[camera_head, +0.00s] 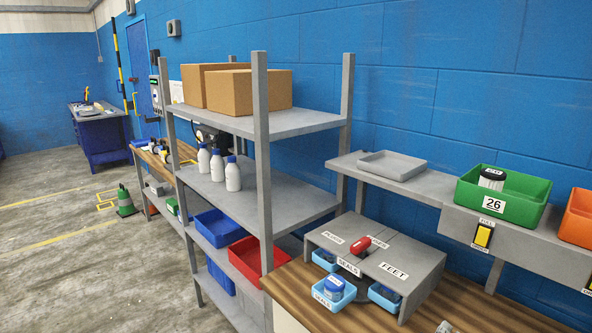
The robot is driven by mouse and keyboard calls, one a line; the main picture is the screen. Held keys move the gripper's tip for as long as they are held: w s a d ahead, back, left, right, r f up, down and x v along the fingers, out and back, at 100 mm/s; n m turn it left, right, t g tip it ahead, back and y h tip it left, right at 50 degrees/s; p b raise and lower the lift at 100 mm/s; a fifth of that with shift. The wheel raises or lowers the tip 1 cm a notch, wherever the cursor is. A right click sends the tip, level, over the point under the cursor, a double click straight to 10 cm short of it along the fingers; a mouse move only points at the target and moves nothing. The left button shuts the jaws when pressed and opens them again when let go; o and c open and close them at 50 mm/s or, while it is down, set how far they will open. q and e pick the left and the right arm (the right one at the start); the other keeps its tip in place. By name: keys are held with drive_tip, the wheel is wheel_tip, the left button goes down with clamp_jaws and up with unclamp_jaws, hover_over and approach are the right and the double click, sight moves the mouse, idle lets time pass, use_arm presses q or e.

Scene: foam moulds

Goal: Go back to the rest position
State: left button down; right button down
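Neither of my grippers shows in the head view, and no part of my arms can be made out for sure. A wooden workbench (488,318) fills the lower right. On it stands a grey parts stand (420,256) with labels such as "SEALS" and "FEET" and small blue bins (335,296) in and before it. A red object (361,245) lies on top of the stand. A small pale object (445,327) is cut off by the bottom edge, and I cannot tell what it is.
A grey shelf rack (262,150) holds cardboard boxes (248,92), white bottles (233,175), a blue bin (218,228) and a red bin (250,259). A raised shelf (345,163) carries a grey tray (391,165), a green bin (503,210) and an orange bin (577,218). Open floor (60,260) lies left.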

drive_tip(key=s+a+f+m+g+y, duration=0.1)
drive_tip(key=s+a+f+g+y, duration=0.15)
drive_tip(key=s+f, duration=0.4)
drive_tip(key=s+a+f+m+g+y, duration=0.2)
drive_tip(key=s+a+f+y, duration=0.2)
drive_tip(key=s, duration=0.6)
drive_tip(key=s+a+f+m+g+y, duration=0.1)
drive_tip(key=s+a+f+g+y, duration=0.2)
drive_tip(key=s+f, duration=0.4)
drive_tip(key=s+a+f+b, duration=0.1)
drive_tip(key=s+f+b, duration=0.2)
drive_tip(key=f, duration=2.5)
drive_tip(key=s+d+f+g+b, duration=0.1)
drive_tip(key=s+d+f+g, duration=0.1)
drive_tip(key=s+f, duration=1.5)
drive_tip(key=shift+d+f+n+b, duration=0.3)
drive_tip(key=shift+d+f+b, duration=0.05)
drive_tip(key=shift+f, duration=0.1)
